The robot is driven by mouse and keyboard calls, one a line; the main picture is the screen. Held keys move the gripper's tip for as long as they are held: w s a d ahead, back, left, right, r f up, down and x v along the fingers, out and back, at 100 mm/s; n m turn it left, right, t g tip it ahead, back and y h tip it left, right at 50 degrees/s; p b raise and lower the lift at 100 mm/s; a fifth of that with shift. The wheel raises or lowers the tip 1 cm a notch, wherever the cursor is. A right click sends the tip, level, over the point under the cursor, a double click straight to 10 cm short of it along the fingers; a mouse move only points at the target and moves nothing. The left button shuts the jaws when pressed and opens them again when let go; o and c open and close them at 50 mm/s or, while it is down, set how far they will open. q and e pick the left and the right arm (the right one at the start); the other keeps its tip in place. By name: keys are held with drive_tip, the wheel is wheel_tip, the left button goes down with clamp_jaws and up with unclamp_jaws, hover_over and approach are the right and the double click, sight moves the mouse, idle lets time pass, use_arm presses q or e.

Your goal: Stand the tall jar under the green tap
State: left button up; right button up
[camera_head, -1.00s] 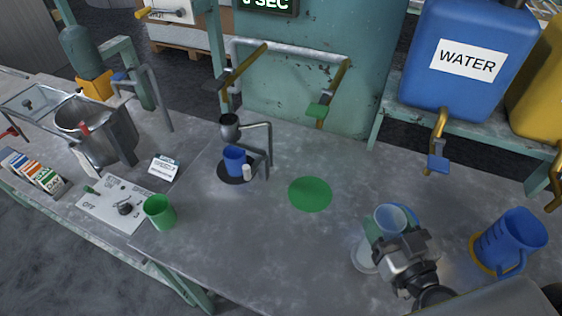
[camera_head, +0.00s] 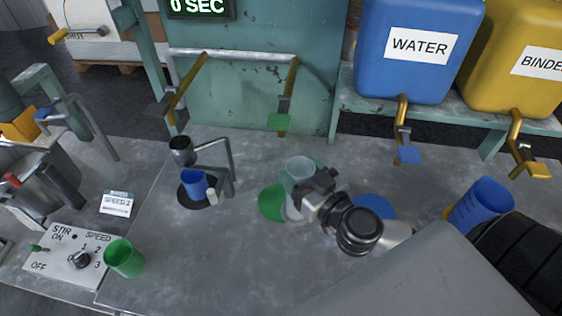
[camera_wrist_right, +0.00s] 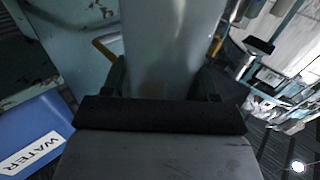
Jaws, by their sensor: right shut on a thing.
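The tall clear jar (camera_head: 298,172) is upright at the right edge of the green disc (camera_head: 271,203) on the bench. My right gripper (camera_head: 308,190) is shut on the jar and partly covers it. In the right wrist view the jar (camera_wrist_right: 172,45) fills the space between the dark fingers. The green tap (camera_head: 283,112) hangs from the pipe behind and slightly left of the jar. Whether the jar's base touches the bench is unclear. My left gripper is not in view.
A blue jug (camera_head: 481,207) stands at the right. A blue cup (camera_head: 194,184) and a green cup (camera_head: 124,258) are at left.

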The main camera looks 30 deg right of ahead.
drive_tip(key=w+f+b, duration=0.1)
drive_tip(key=w+f, duration=0.2)
drive_tip(key=w, duration=0.3)
drive_tip(key=shift+w+a+f, duration=0.15)
drive_tip(key=shift+a+f, duration=0.1)
drive_tip(key=shift+a, duration=0.2)
drive_tip(key=o, duration=1.3)
drive_tip(key=shift+f, duration=0.1)
drive_tip(key=shift+s+d+b, duration=0.3)
drive_tip(key=shift+s, duration=1.7)
drive_tip(key=shift+s+d+b, duration=0.25)
drive_tip(key=shift+s+b, duration=0.05)
drive_tip(key=shift+s, duration=1.65)
drive_tip(key=shift+s+d+b, duration=0.3)
drive_tip(key=shift+s, duration=1.7)
